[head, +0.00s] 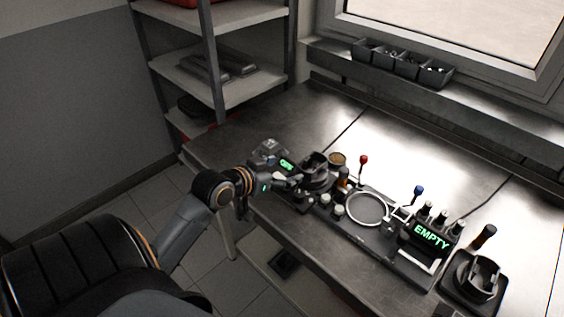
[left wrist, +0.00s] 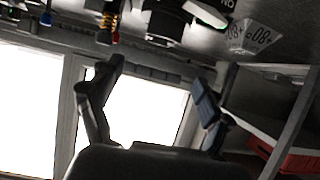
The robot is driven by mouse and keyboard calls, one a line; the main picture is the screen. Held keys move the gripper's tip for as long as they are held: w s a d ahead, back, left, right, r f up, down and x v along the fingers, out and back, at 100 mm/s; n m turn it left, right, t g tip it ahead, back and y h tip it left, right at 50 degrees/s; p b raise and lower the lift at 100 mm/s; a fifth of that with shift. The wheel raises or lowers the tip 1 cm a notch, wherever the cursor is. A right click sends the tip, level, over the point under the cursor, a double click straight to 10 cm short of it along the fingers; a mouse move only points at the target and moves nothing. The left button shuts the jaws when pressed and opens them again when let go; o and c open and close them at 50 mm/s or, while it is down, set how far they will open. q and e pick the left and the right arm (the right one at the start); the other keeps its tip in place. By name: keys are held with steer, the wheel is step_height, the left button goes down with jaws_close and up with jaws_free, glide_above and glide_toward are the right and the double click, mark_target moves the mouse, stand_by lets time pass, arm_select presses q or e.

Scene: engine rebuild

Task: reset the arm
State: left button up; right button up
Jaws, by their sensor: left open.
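My left arm comes in from the left in the head view and reaches the front left edge of the metal workbench (head: 330,125). My left gripper (head: 290,182) is near a dark round holder (head: 316,168) at the left end of the bench; whether it touches cannot be told. In the left wrist view my left gripper (left wrist: 155,105) shows two fingers wide apart with nothing between them. The window lies behind them, and bench items hang at the top of that picture. My right gripper is not in view.
A tray holds a ring (head: 367,207), small bottles and a display reading EMPTY (head: 431,236). Red (head: 363,160) and blue (head: 418,190) knobs stand up behind it. A second dark holder (head: 474,280) is at right. Shelves (head: 215,75) stand at the back left.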

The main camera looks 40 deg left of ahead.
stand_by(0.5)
